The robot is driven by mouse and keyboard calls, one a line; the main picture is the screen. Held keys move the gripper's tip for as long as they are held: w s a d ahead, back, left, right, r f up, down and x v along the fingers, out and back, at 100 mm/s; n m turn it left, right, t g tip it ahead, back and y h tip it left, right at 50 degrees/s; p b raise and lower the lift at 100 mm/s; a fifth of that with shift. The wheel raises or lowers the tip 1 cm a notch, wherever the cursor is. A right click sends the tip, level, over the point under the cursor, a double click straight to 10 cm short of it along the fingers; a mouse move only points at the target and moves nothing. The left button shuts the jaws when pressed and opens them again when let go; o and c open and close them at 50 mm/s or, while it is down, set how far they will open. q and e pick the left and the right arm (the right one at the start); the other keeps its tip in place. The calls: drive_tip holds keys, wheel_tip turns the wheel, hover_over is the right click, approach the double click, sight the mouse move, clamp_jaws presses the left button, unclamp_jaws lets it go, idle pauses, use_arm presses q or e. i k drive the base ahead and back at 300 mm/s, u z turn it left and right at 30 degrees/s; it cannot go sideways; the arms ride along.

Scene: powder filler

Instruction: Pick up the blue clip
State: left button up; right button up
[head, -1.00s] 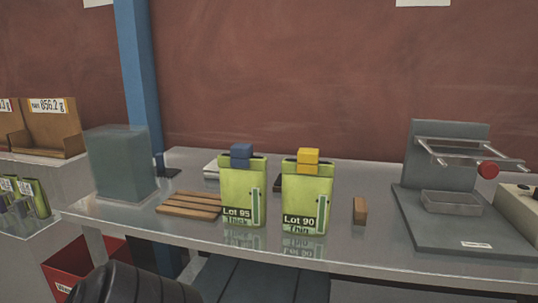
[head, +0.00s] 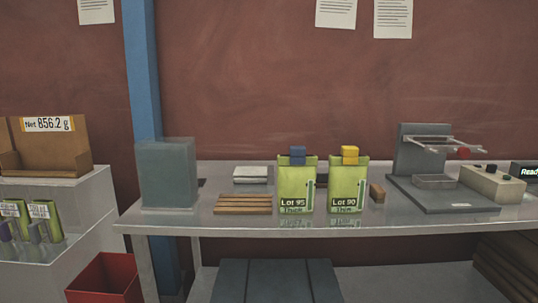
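The blue clip (head: 298,155) sits on the top edge of a green pouch labelled Lot 95 (head: 296,184), which stands upright on the grey metal table. A yellow clip (head: 349,154) sits on top of a second green pouch labelled Lot 90 (head: 348,181), just to the right with a narrow gap between them. Neither of my grippers shows in the head view.
A wooden slatted rack (head: 243,204) lies left of the pouches, with a grey translucent box (head: 167,173) beyond it. A small brown block (head: 377,192) and a grey machine (head: 444,196) stand to the right. A red bin (head: 106,281) is on the floor at left.

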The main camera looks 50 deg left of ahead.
sight(298, 153)
drive_tip(key=u, duration=1.95)
